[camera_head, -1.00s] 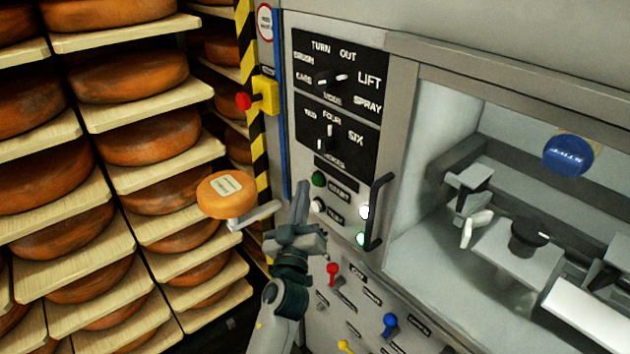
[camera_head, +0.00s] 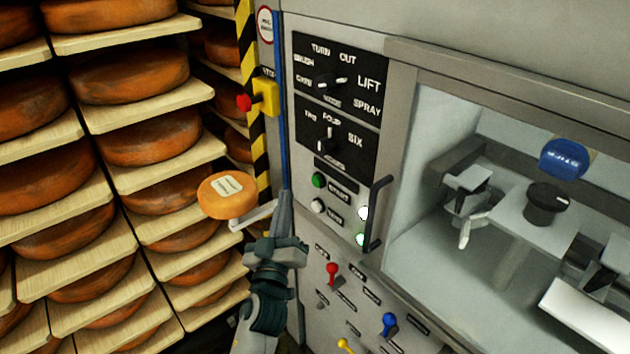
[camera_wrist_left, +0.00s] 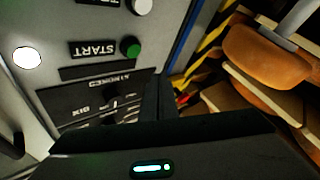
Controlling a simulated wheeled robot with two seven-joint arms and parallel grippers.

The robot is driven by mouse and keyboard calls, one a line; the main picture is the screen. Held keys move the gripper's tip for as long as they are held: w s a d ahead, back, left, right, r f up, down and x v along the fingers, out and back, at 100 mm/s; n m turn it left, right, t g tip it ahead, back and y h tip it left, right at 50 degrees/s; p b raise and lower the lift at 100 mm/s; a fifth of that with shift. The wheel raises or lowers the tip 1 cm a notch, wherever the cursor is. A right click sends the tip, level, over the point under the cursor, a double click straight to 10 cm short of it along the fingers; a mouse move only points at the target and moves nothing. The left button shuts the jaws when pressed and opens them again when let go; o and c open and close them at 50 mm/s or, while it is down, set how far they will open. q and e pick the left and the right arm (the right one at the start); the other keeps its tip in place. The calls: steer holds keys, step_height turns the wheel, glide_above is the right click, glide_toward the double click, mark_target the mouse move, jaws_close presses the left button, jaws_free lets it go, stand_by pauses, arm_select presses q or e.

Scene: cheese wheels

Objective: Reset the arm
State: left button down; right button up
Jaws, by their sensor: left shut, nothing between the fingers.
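My left gripper (camera_head: 286,213) is shut and empty. It points up in front of the left edge of the grey control panel (camera_head: 300,180), left of the green start button (camera_head: 318,180) and the white button (camera_head: 318,205). In the left wrist view its closed fingers (camera_wrist_left: 158,98) show dark at the middle, with the green button (camera_wrist_left: 131,47) close by and apart from them. My right gripper is not in view.
A labelled cheese wheel (camera_head: 227,194) sits on a small metal arm just left of my gripper. Shelves of cheese wheels (camera_head: 130,75) fill the left. A door handle (camera_head: 376,212), a red lever (camera_head: 332,272) and a blue lever (camera_head: 389,322) stick out of the machine.

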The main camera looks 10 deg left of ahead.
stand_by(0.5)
arm_select(q)
step_height(320, 180, down, 27)
steer(key=d+m+g+h, duration=0.2)
steer(key=m+g, duration=0.1)
steer(key=g, duration=0.2)
steer(key=s+f+m+g, duration=0.15)
steer(key=s+f, duration=0.25)
steer(key=f, duration=0.4)
steer(key=s+f+g+b, duration=0.15)
steer(key=s+f, duration=0.25)
steer(key=f, duration=0.4)
steer(key=s+f+m+g, duration=0.1)
steer(key=s+f+g, duration=0.2)
steer(key=s+f, duration=0.3)
steer(key=s+a+f+m+g, duration=0.25)
steer(key=s+f+g, duration=0.25)
steer(key=s+f, duration=1.4)
steer(key=s+a+f+g, duration=0.2)
steer(key=s+f, duration=0.2)
steer(key=s, duration=0.8)
steer(key=s+a+f+m+g, duration=0.1)
steer(key=s+a+f+g, duration=0.1)
steer(key=s, duration=1)
steer(key=shift+s+a+f, duration=0.15)
steer(key=shift+a+f, duration=0.7)
steer(key=shift+f, duration=0.1)
